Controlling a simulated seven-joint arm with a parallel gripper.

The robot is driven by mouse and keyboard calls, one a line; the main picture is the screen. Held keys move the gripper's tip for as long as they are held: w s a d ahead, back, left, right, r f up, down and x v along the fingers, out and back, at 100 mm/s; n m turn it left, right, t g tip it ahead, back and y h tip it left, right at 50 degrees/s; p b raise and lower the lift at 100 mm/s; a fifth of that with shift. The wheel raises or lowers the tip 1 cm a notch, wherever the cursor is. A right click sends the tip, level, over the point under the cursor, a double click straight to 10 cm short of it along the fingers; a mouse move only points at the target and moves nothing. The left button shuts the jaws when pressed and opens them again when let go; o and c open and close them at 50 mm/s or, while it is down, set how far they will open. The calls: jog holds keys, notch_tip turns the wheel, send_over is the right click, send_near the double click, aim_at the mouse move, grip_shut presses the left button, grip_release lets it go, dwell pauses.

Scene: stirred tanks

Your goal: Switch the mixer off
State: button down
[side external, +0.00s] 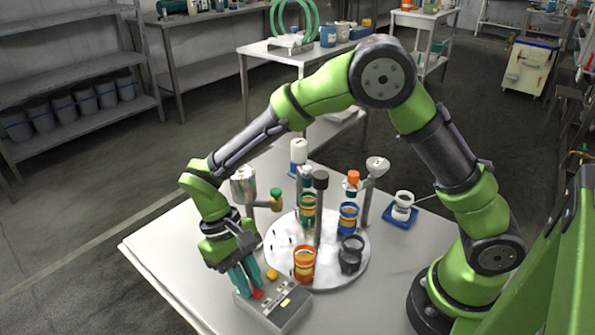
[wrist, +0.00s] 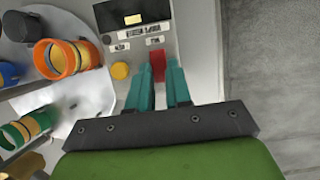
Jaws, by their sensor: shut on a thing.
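The grey control box (side external: 284,307) stands at the front edge of the white table, and it fills the top middle of the wrist view (wrist: 113,13). My gripper (side external: 248,284) points down at the box. Its teal fingers are shut on the red switch, one on each side, in the wrist view (wrist: 160,78). The fingers partly hide the switch, so its exact setting cannot be told.
A round pale plate (side external: 284,265) beside the box carries an orange cup (side external: 304,266), a dark cup (side external: 351,257), a blue cup (side external: 348,219) and a green cup (side external: 307,213). Tall posts stand among them. A blue-based white jar (side external: 403,207) is farther right. The table's left front is clear.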

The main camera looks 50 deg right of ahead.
jog(key=shift+s+r+t, duration=0.15)
jog(key=shift+s+t, duration=0.15)
jog(key=shift+t, duration=0.6)
jog(key=shift+s+t, duration=0.2)
jog(key=shift+t, duration=0.7)
jog(key=c, duration=1)
grip_release()
jog(key=shift+c, duration=0.2)
jog(key=shift+r, duration=0.1)
notch_tip(320, 180, up, 17)
jog(key=w, duration=0.1)
